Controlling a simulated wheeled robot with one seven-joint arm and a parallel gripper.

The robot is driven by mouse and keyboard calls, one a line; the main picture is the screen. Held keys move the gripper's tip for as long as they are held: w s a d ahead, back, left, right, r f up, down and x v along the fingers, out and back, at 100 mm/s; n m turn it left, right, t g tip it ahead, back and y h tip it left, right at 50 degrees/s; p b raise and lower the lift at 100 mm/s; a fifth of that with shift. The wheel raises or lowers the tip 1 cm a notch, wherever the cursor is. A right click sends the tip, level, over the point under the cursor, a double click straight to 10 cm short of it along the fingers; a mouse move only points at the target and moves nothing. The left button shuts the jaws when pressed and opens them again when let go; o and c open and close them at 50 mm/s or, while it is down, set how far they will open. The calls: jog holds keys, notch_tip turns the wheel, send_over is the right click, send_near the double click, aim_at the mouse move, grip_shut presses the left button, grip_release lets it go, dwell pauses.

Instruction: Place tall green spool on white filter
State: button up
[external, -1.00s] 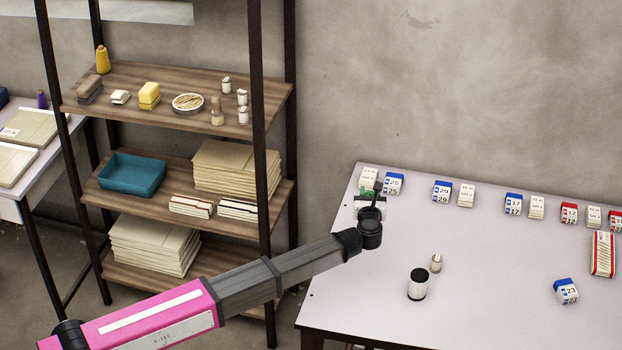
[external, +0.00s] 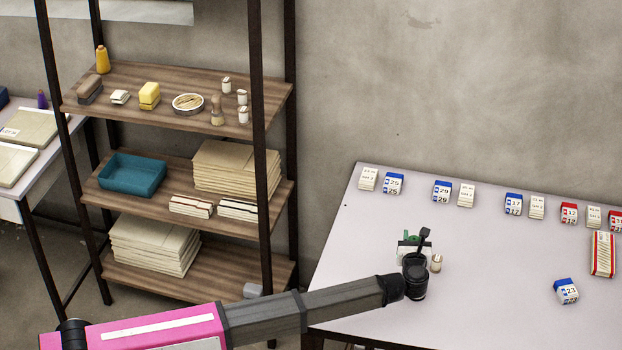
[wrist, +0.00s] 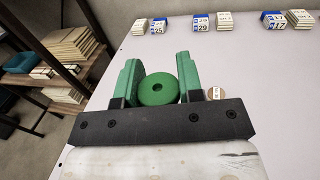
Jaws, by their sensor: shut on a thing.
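My gripper (external: 411,246) is over the front left part of the table. In the wrist view its green fingers (wrist: 159,68) are shut on the green spool (wrist: 158,90), whose round top with a centre hole faces the camera. In the external view only a bit of green shows at the gripper, and I cannot tell spool from finger there. The white filter, a white cylinder with a dark top in the earlier frame, is hidden behind my wrist now. I cannot tell whether the spool touches it.
Several blue, white and red boxes line the table's (external: 480,290) back edge. A blue-topped box (external: 566,291) sits at the front right. The table's middle is clear.

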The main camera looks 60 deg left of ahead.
jog(key=d, duration=0.1)
jog(key=w+d+f, duration=0.1)
jog(key=d+f, duration=0.1)
jog(key=shift+w+f, duration=0.1)
jog(key=shift+w, duration=0.2)
jog(key=shift+f, duration=1.95)
jog(key=shift+f, duration=0.15)
jog(key=o, duration=0.9)
jog(key=shift+s+d, duration=0.2)
jog(key=shift+d, duration=0.05)
jog(key=v, duration=1.1)
jog(key=shift+d, duration=0.15)
jog(key=shift+s, duration=0.1)
